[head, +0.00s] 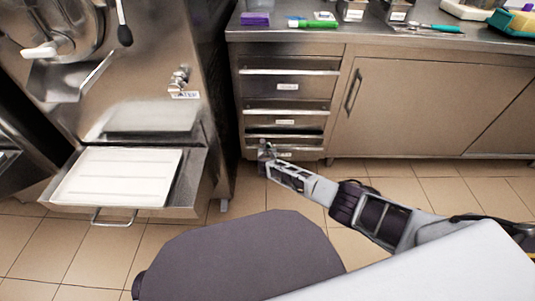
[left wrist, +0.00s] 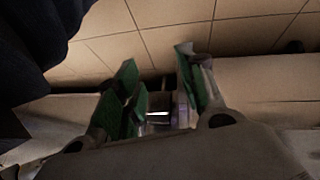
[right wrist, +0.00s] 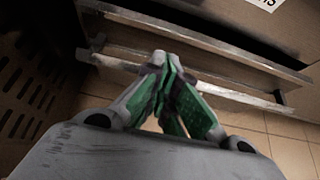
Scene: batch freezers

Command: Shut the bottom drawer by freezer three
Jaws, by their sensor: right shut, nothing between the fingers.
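The steel drawer unit (head: 288,90) stands right of the freezer. Its bottom drawer (head: 305,145) shows a dark gap along its top and appears slightly pulled out. My right gripper (head: 264,151) is in front of the left end of this drawer, low near the floor. In the right wrist view it is shut and empty (right wrist: 168,75), fingertips close to the long drawer edges (right wrist: 215,88); I cannot tell whether they touch. My left gripper (left wrist: 158,90) is open and empty, over the floor in its own wrist view; it is not visible in the head view.
The freezer (head: 150,65) at left has a pulled-out tray drawer (head: 195,195) with a white tray (head: 118,176). A closed cupboard door (head: 415,105) is right of the drawers. The counter (head: 375,38) above holds small tools. Tiled floor (head: 240,200) lies open in front.

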